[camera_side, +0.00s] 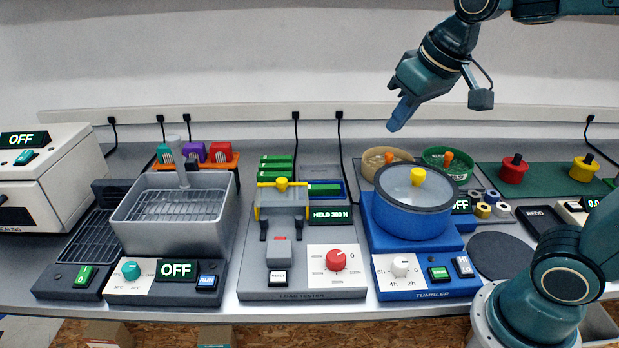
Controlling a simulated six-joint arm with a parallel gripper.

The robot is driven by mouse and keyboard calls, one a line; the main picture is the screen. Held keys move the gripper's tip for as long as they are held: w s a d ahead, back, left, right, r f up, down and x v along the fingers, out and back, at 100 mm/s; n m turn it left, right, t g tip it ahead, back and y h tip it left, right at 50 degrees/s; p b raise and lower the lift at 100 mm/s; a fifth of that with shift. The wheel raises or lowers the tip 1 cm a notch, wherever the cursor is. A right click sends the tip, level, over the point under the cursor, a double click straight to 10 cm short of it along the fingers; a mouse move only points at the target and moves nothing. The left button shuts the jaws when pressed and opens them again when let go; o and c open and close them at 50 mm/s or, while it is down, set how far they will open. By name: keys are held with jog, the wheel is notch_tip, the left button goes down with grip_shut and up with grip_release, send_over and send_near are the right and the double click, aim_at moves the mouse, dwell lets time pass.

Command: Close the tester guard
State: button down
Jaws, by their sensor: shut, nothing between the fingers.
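The load tester (252,266) stands at the middle of the bench, with a grey base, a red dial (340,260) and a lit display (331,215) that appears to read "HELD 380 N". A yellow bar with a yellow knob (282,184) runs across the top of its grey upright part; I take this to be on the guard. I cannot tell from this view how far open the guard is. A small grey block with a red mark sits low between the dark posts. My gripper (396,124) is shut and empty, high above the bench, right of the tester and apart from it.
The blue tumbler (410,226) with a yellow-knobbed lid stands right of the tester. A grey basket bath (150,236) stands left. Green boards (276,168) lie behind the tester. Red and yellow knobbed weights (513,172) stand at the far right.

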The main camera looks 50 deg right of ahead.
jog(key=w+a+f+m, duration=0.1)
jog(key=w+f, duration=0.1)
jog(key=w, duration=1.3)
jog(key=m+g+h, duration=0.1)
send_over(282, 197)
jog(key=w+d, duration=0.3)
jog(key=w, duration=0.2)
notch_tip(282, 197, down, 9)
jog(key=shift+s+a, duration=0.15)
jog(key=shift+s, duration=0.05)
jog(key=shift+f, duration=0.1)
jog(key=shift+s+f, duration=0.15)
jog(key=shift+f, duration=2.2)
jog(key=shift+s+f, duration=0.15)
jog(key=shift+f, duration=2.2)
jog(key=shift+a, duration=0.1)
jog(key=shift+s+a, duration=0.1)
